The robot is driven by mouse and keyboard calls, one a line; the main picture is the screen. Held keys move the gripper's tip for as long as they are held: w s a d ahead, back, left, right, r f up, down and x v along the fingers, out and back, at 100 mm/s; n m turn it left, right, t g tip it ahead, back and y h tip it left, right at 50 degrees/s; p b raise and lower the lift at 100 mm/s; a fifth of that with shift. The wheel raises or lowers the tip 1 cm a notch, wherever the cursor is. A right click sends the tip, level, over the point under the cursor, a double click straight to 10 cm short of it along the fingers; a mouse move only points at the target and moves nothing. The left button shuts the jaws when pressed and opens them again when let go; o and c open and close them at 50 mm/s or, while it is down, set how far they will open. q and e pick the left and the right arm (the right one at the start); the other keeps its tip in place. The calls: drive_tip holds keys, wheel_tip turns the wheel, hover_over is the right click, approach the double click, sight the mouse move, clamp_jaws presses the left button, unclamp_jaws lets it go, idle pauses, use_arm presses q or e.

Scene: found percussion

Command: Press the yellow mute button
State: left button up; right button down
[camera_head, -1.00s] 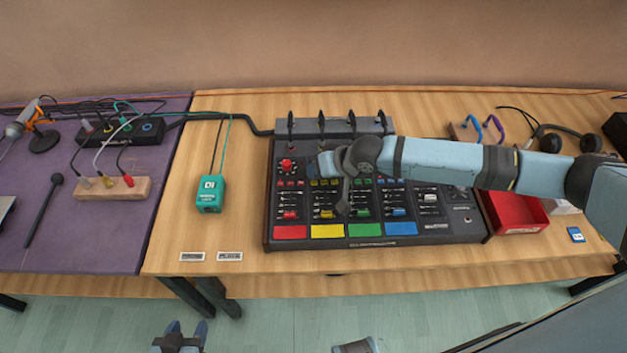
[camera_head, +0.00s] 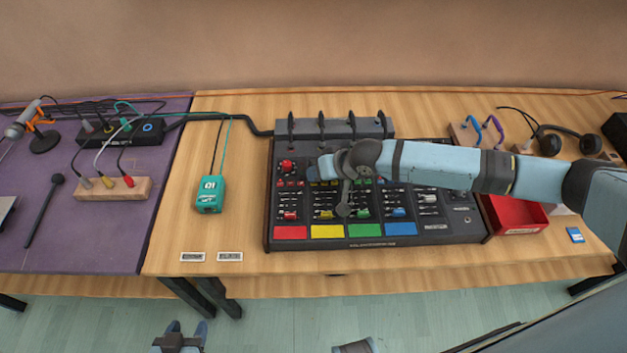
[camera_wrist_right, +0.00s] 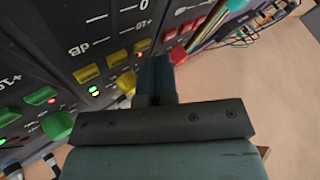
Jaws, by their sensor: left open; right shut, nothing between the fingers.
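The mixing console (camera_head: 458,222) has red, yellow, green and blue channels. My right gripper (camera_head: 318,172) is over the upper part of the yellow channel and hides part of it in the head view. In the right wrist view the shut fingers (camera_wrist_right: 155,75) point at the panel, with nothing between them. Yellow buttons show there: one at the left (camera_wrist_right: 87,73), one right beside the fingers (camera_wrist_right: 126,83) and one above (camera_wrist_right: 142,45). I cannot read which is mute, nor tell whether the fingertips touch a button. My left gripper (camera_head: 180,338) is open and empty, low in front of the table.
A red knob (camera_head: 286,165) and red buttons stand left of the yellow channel. A teal box (camera_head: 210,194) lies left of the console and a red tray (camera_head: 517,212) to its right. Cables run behind. The wood left of the console is mostly clear.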

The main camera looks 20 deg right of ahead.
drive_tip(key=shift+f, duration=0.2)
idle(0.5)
drive_tip(key=shift+r+p, duration=0.6)
drive_tip(key=shift+p, duration=0.25)
drive_tip(key=shift+r+p, duration=0.6)
wheel_tip(320, 180, up, 5)
drive_tip(key=p, duration=0.5)
drive_tip(key=shift+f, duration=0.1)
